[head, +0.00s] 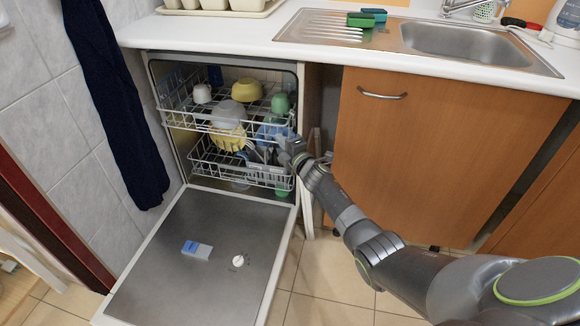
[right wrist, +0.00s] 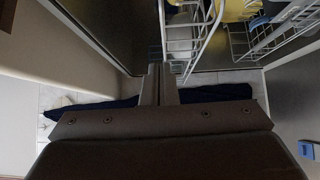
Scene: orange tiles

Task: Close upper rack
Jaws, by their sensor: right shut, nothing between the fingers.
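The upper rack (head: 207,128) is a white wire rack in the open dishwasher (head: 150,85). It holds a yellow bowl (head: 247,90), a white cup (head: 202,93) and a green cup (head: 280,103). Its front lies near the dishwasher's opening; exactly how far out it stands is hard to tell. My right gripper (head: 285,145) is at the right front of the racks, just below the upper rack's front rail. In the right wrist view its fingers (right wrist: 158,80) are shut and empty, close to white rack wires (right wrist: 190,35). Contact is unclear. My left gripper is out of view.
The lower rack (head: 205,168) sits below. A wooden cabinet (head: 440,150) stands to the right, under the sink counter (head: 240,35). A navy cloth (head: 115,110) hangs on the left wall.

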